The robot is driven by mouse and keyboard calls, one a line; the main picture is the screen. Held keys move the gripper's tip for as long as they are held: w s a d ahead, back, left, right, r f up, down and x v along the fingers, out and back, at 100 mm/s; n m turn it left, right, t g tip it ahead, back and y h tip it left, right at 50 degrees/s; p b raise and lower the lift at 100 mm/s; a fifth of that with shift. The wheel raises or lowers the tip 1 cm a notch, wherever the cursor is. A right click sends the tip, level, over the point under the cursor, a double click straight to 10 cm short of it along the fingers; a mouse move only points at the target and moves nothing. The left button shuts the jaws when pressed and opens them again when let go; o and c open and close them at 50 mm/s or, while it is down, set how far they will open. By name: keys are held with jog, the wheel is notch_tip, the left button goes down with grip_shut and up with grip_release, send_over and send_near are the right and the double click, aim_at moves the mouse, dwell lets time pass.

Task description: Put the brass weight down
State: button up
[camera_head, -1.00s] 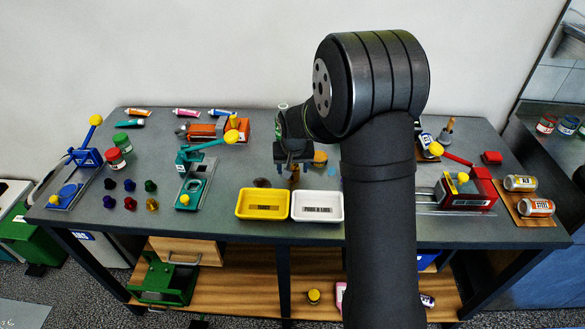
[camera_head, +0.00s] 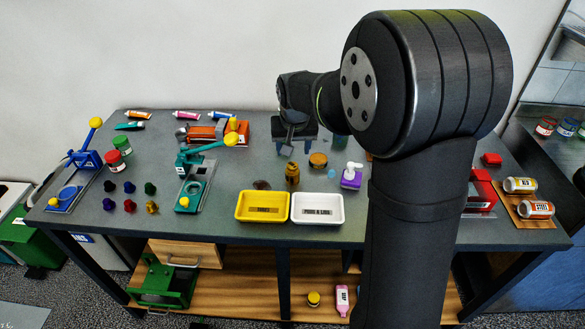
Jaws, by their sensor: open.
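The brass weight (camera_head: 292,176) stands upright on the grey table, just behind the gap between the yellow tray (camera_head: 262,219) and the white tray (camera_head: 317,221). My gripper (camera_head: 296,149) is open and empty, above and behind the weight in the picture and apart from it. My arm reaches in from the right and hides part of the table.
A dark lump (camera_head: 262,184) lies left of the weight. A round orange-brown item (camera_head: 318,160) and a purple pump bottle (camera_head: 351,176) are to its right. The teal press (camera_head: 190,190) stands further left. Bare table lies between the press and the dark lump.

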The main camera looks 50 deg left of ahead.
jog(key=s+d+f+m+g, duration=0.2)
jog(key=d+f+m+g, duration=0.1)
jog(key=m, duration=0.1)
jog(key=m+t+y, duration=0.1)
jog(key=m+y, duration=1)
jog(key=m, duration=1.3)
send_near(294, 166)
jog(key=x, duration=0.7)
jog(key=shift+a+r, duration=0.2)
jog(key=shift+f+x, duration=0.2)
jog(key=shift+x, duration=1.15)
jog(key=shift+f+x, duration=0.15)
jog(key=shift+x, duration=1.2)
jog(key=shift+d, duration=0.15)
jog(key=shift+r, duration=0.1)
grip_shut()
